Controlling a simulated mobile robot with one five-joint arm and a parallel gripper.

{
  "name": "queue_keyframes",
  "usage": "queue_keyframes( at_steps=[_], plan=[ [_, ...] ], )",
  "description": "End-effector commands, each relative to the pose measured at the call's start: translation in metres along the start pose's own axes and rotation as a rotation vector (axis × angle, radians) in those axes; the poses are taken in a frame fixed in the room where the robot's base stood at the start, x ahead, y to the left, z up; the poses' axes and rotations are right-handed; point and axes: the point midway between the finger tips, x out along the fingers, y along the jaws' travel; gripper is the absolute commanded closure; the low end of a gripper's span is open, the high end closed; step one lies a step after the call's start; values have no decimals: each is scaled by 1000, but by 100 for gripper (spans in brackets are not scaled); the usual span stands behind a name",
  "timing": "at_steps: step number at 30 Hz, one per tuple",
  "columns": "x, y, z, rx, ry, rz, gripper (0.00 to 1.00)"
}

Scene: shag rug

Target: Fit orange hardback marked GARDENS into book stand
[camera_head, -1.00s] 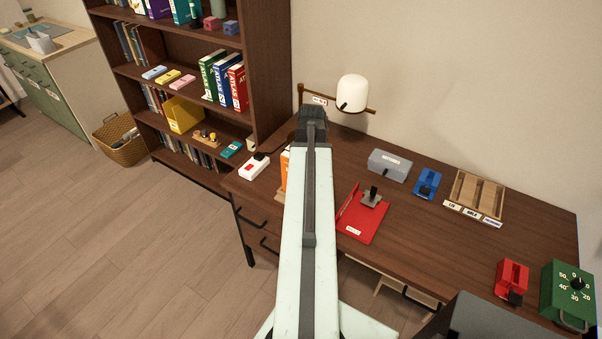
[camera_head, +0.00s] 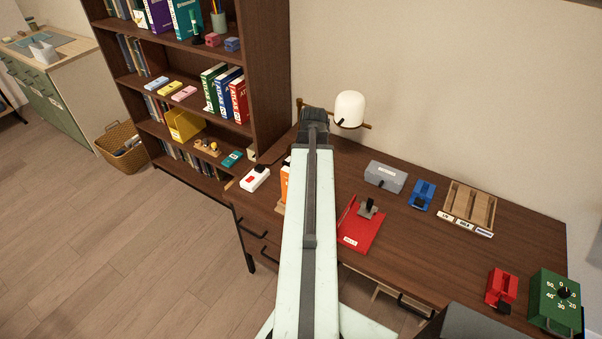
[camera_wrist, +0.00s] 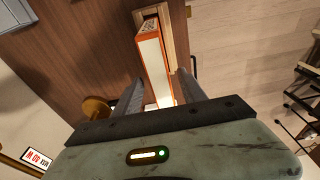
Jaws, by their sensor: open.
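The orange hardback (camera_wrist: 153,60) stands in a pale wooden book stand (camera_wrist: 176,28) in the wrist view, its light page edge facing my camera. My gripper (camera_wrist: 158,88) is open, with one finger on each side of the near part of the book; I cannot tell whether either finger touches it. In the head view my arm covers most of the orange hardback (camera_head: 285,182) and the book stand (camera_head: 279,208) on the desk's left part. The end of my arm (camera_head: 315,118) shows there, but its fingers are hidden. The GARDENS mark is not readable.
A white box (camera_head: 255,179) with a red patch lies left of the stand. A red clipboard-like holder (camera_head: 359,228) lies to its right. A lamp (camera_head: 350,108) stands behind. A grey box (camera_head: 386,176), a blue device (camera_head: 422,194) and a wooden tray (camera_head: 492,215) sit further right.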

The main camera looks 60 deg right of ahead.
Motion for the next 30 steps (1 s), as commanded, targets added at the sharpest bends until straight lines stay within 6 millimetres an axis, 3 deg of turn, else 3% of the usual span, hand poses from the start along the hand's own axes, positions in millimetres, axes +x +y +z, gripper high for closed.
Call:
queue_keyframes(
  at_steps=[1, 6, 18, 21, 23, 26, 30],
  plan=[
    [-25, 0, -2, 0, 0, 0, 51],
    [-56, 0, -2, 0, 0, 0, 51],
    [-59, 0, 0, -1, 0, 0, 51],
    [-57, -10, -12, -5, -3, -4, 51],
    [-53, -28, -34, -10, -10, -12, 51],
    [-44, -86, -92, -20, -32, -29, 51],
    [-32, -200, -167, -24, -73, -42, 51]
  ],
)
